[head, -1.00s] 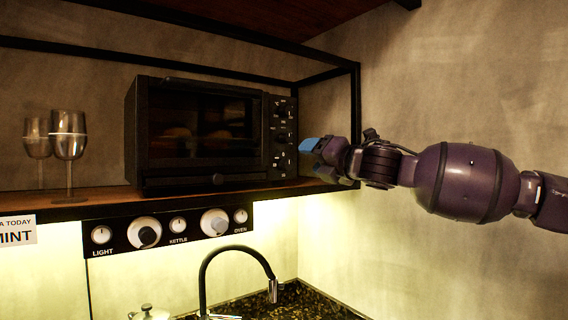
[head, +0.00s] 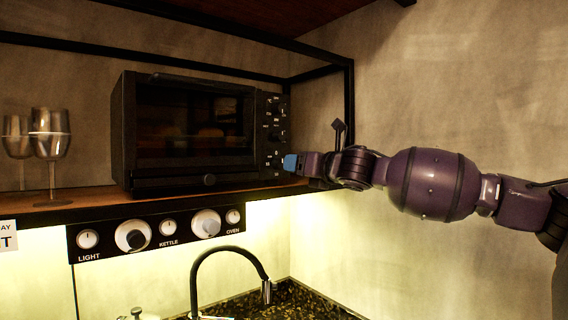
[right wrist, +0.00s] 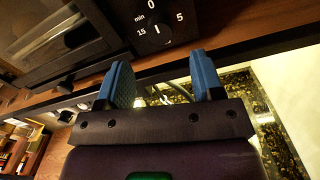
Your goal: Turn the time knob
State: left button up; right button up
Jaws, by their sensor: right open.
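The black toaster oven (head: 195,130) stands on the wooden shelf, with its control panel on the right side of its front. In the right wrist view the time knob (right wrist: 155,30) is a dark round dial with a white mark, ringed by 0, 5, 15 and "min". My right gripper (head: 291,163) is at the lower part of the panel in the head view and hides part of it. In the right wrist view its blue fingers (right wrist: 161,66) are apart and empty, with the knob just beyond the gap between them. Contact cannot be told. My left gripper is not in view.
Two glasses (head: 50,145) stand on the shelf (head: 90,196) left of the oven. A black frame post (head: 348,110) rises behind my right gripper. Below are a knob strip (head: 185,229) labelled light, kettle and oven, and a black tap (head: 230,250). Open space lies right of the shelf.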

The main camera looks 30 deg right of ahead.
aim_at(282, 164)
jog(key=shift+w+a+p, duration=0.15)
jog(key=shift+w+p, duration=0.2)
jog(key=shift+w, duration=1.4)
jog(key=shift+w+a+p, duration=0.1)
jog(key=shift+w+p, duration=0.2)
jog(key=shift+w, duration=1.4)
jog(key=c, duration=0.9)
